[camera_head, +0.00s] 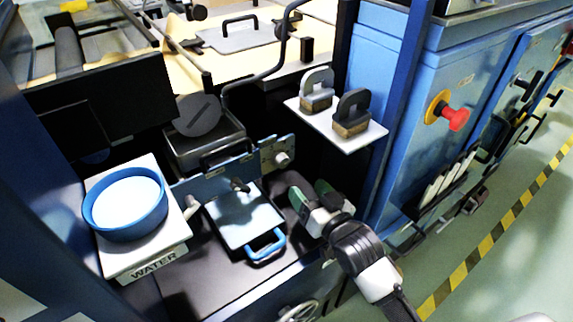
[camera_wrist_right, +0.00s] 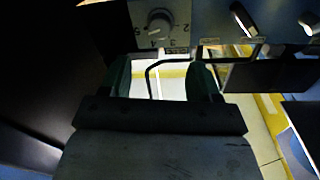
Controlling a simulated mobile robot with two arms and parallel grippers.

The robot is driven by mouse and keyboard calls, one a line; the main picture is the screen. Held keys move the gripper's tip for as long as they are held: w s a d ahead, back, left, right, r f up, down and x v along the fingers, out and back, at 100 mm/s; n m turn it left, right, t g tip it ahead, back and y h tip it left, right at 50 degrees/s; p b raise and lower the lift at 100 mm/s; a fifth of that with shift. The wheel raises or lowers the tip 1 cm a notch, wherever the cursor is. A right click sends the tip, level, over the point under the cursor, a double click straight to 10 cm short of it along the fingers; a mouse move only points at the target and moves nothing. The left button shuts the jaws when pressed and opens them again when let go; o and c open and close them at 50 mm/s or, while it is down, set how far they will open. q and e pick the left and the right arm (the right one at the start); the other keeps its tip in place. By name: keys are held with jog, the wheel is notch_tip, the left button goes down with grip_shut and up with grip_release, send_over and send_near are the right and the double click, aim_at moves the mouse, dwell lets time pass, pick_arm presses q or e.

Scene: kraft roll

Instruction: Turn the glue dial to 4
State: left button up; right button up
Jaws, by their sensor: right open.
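The glue dial (camera_head: 281,158) is a grey knob on a pale metal plate at the end of a blue bar, mid-frame in the head view. In the right wrist view the dial (camera_wrist_right: 159,23) shows at the top, with the numbers 2 to 5 readable around its lower side. I cannot tell which number it points to. My right gripper (camera_head: 309,194) is open, with green fingertips, in front of and below the dial and apart from it. In the wrist view nothing is held between its fingers (camera_wrist_right: 161,80). My left gripper is not in view.
A blue-rimmed water bowl (camera_head: 125,205) stands at left. A lidded box with a blue handle (camera_head: 265,246) lies left of my right gripper. A white shelf (camera_head: 340,134) with two handled blocks is above. A red button (camera_head: 454,117) is on the blue cabinet (camera_head: 395,80).

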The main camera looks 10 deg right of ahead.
aim_at(285, 163)
jog(key=x, duration=1)
jog(key=shift+s, duration=0.1)
jog(key=c, duration=0.9)
